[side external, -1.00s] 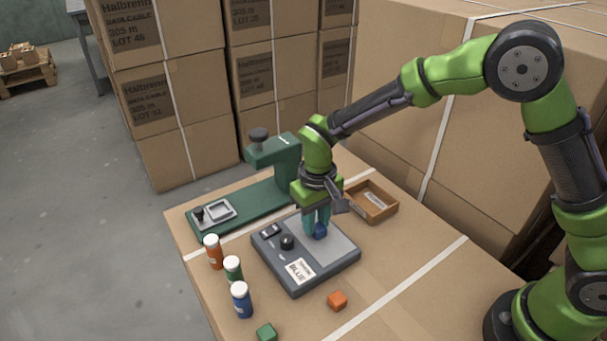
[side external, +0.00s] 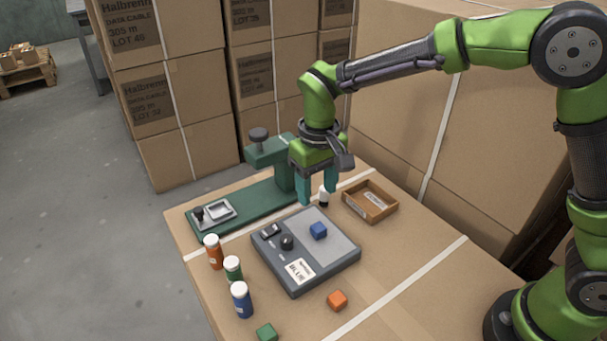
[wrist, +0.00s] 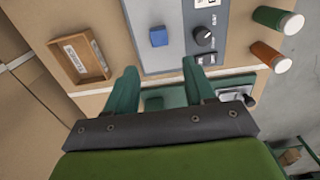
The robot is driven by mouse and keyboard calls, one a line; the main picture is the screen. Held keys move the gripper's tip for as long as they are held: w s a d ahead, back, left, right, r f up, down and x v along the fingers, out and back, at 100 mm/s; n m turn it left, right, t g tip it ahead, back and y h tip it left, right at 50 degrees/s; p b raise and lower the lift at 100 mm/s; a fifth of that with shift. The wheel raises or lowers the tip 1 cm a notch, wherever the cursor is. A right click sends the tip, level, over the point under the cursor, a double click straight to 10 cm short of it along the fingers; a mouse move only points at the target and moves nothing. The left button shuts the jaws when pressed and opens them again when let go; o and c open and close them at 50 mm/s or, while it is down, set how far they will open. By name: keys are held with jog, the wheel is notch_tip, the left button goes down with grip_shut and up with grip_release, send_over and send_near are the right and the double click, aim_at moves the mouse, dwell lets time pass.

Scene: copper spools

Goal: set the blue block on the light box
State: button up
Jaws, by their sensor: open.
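The blue block (side external: 318,231) rests on the pale panel of the grey light box (side external: 340,262), right of the black knob. In the wrist view the blue block (wrist: 159,36) lies on the same pale panel, beyond the fingertips. My gripper (side external: 316,202) hangs above and behind the block with its teal fingers apart and nothing between them. In the wrist view its two fingers (wrist: 158,75) are also spread and empty. The box carries a white label, partly readable.
An orange block (side external: 337,300) and a green block (side external: 266,333) lie in front. Several capped bottles (side external: 232,269) stand at left. A green press (side external: 240,203) is behind. An open brown tray (side external: 371,203) sits right. The cardboard top (side external: 400,270) at front right is mostly clear.

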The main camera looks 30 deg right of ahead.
jog(key=s+d+r+m+t+y, duration=0.2)
jog(key=s+d+r+t, duration=0.1)
jog(key=s+d+r, duration=0.65)
jog(key=s+d+r+m+t, duration=0.1)
jog(key=s+d+t, duration=0.3)
jog(key=s, duration=0.4)
jog(key=shift+s+r+m, duration=0.2)
jog(key=shift+r+m, duration=0.2)
jog(key=shift+m, duration=0.1)
